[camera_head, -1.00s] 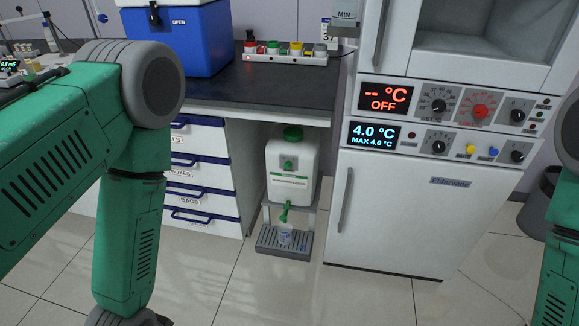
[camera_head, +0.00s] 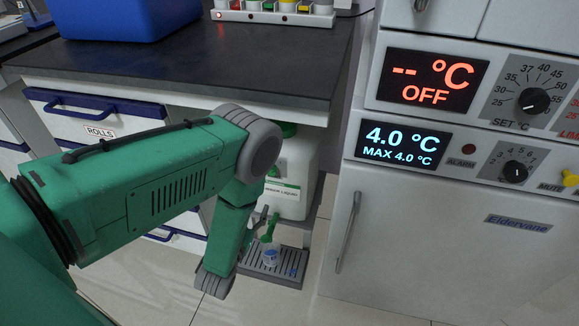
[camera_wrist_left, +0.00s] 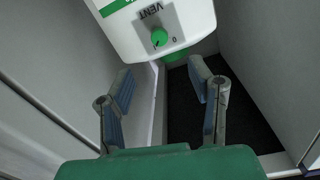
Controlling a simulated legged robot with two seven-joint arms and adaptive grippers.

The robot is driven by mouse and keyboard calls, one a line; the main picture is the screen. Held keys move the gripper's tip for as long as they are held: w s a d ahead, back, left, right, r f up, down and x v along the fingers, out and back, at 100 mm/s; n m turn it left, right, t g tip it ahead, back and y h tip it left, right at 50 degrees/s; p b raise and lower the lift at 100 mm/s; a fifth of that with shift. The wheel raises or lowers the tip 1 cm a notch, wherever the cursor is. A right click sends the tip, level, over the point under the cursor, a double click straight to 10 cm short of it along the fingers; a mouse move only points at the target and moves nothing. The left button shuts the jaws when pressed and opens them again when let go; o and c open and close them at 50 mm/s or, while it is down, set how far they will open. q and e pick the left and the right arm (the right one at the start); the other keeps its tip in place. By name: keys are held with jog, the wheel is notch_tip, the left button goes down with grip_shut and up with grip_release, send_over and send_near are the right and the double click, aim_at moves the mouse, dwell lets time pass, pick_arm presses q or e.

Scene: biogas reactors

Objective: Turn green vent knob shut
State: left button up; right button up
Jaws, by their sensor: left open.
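The panel belongs to the white liquid container (camera_head: 297,190), which stands under the bench with a green cap (camera_head: 288,130). My left gripper (camera_wrist_left: 160,76) is open and empty. Its fingers point toward the container, and the knob appears just beyond and between the fingertips, apart from them. In the head view my left gripper is mostly hidden by the arm. My right gripper is out of view.
Below the container are a green tap (camera_head: 270,229), a small clear cup (camera_head: 271,256) and a grey drip tray (camera_head: 285,279). Drawers (camera_head: 105,130) stand left and a white cabinet (camera_head: 420,235) right, making a narrow space. The dark bench top (camera_head: 190,65) is above.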

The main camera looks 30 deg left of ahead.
aim_at(272, 172)
pick_arm(q)
jog(key=shift+w+a+r+b, duration=0.1)
jog(key=shift+w+a+b, duration=0.5)
jog(key=shift+w, duration=1.7)
jog(key=shift+w+a+b, duration=0.15)
jog(key=shift+w+b, duration=0.85)
jog(key=shift+w, duration=1.25)
jog(key=shift+w+a+r+b, duration=0.1)
jog(key=shift+w+a+b, duration=0.5)
jog(key=shift+w, duration=1.7)
jog(key=shift+d, duration=0.15)
grip_shut()
